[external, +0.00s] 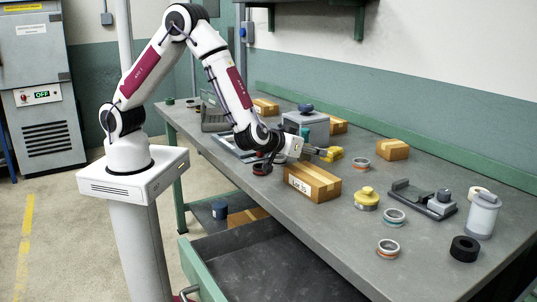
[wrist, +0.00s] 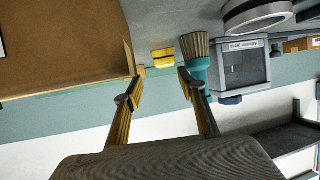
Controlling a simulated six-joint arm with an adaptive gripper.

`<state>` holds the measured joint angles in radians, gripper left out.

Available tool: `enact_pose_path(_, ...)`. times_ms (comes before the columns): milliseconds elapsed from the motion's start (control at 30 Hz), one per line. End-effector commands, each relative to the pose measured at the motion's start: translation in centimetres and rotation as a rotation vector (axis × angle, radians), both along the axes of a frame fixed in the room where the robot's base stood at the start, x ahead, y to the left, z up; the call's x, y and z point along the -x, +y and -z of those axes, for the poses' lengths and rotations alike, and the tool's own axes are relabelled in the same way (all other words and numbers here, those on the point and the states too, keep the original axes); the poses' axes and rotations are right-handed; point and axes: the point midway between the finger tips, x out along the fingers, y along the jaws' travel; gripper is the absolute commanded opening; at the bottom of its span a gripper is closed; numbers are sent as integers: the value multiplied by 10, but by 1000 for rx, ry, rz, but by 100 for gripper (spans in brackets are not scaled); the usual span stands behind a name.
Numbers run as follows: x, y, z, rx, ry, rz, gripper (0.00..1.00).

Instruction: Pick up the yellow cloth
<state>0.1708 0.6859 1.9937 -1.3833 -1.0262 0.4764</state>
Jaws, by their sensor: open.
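The yellow cloth (external: 335,153) lies on the grey workbench, behind the labelled cardboard box, in the external view. In the wrist view a small yellow block shape, which looks like the cloth (wrist: 163,58), shows beyond the fingertips and roughly between them. My gripper (external: 318,151) is low over the bench, just left of the cloth. In the wrist view my gripper (wrist: 160,85) has its two fingers apart with nothing between them. Whether a finger touches the cloth cannot be told.
The cardboard box (external: 313,183) stands close in front of my gripper and fills the upper left of the wrist view. A teal brush (wrist: 197,60) and a grey container (wrist: 240,66) stand to the right there. A yellow-lidded jar (external: 367,198) and rings lie farther right on the bench.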

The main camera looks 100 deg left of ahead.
Motion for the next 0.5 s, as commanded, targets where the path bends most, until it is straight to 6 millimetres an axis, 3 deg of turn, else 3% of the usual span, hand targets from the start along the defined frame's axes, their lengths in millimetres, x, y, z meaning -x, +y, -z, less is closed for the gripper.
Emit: enact_pose_path(500,4,4,5,-20,9,-24,40)
